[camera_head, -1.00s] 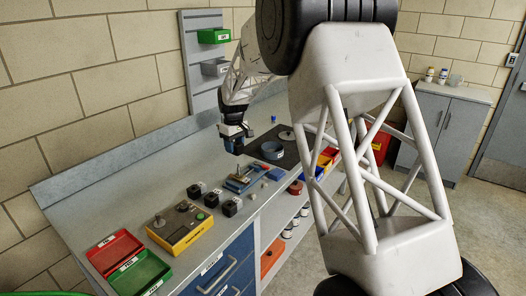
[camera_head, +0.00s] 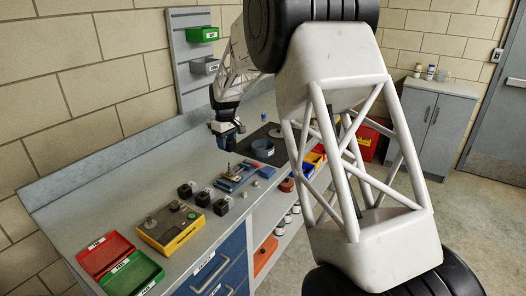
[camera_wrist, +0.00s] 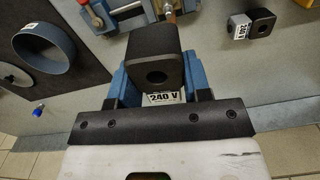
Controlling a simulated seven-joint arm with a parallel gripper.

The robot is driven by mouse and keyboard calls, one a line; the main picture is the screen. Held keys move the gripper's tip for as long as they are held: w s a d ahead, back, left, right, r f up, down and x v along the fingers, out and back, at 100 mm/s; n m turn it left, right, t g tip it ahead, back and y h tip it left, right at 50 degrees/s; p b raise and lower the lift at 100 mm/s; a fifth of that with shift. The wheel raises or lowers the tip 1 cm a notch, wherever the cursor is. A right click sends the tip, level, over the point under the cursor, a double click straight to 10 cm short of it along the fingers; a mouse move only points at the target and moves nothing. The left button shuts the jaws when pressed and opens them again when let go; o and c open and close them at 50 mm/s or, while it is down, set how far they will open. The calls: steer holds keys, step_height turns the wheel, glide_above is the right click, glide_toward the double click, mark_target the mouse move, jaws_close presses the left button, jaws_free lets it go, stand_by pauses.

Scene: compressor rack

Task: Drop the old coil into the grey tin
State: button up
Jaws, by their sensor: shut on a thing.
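My gripper (camera_wrist: 163,85) is shut on a black block-shaped coil (camera_wrist: 155,50) with a round hole and a "240 V" label. It holds the coil above the bench. In the head view my gripper (camera_head: 223,141) hangs left of the grey tin and beyond the blue vise; the coil is hard to make out there. The grey tin (camera_wrist: 72,47), a round open blue-grey ring-walled container, stands at upper left in the wrist view, apart from the coil. It also shows on a dark mat in the head view (camera_head: 262,149). Its inside looks empty in the wrist view.
A blue vise (camera_head: 232,180) lies on the bench nearer than the gripper. Several black coils, one (camera_head: 187,190) among them, stand beside a yellow tester (camera_head: 170,228). Red (camera_head: 103,252) and green (camera_head: 135,274) trays are at the near end. A blue-capped item (camera_wrist: 40,107) lies near the tin.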

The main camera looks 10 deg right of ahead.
steer(key=w+d, duration=1.7)
steer(key=d, duration=0.2)
steer(key=shift+w+d, duration=0.35)
steer(key=shift+d, duration=0.05)
steer(key=shift+f, duration=0.15)
steer(key=shift+f, duration=2.9)
steer(key=o, duration=1.1)
steer(key=shift+r, duration=3.9)
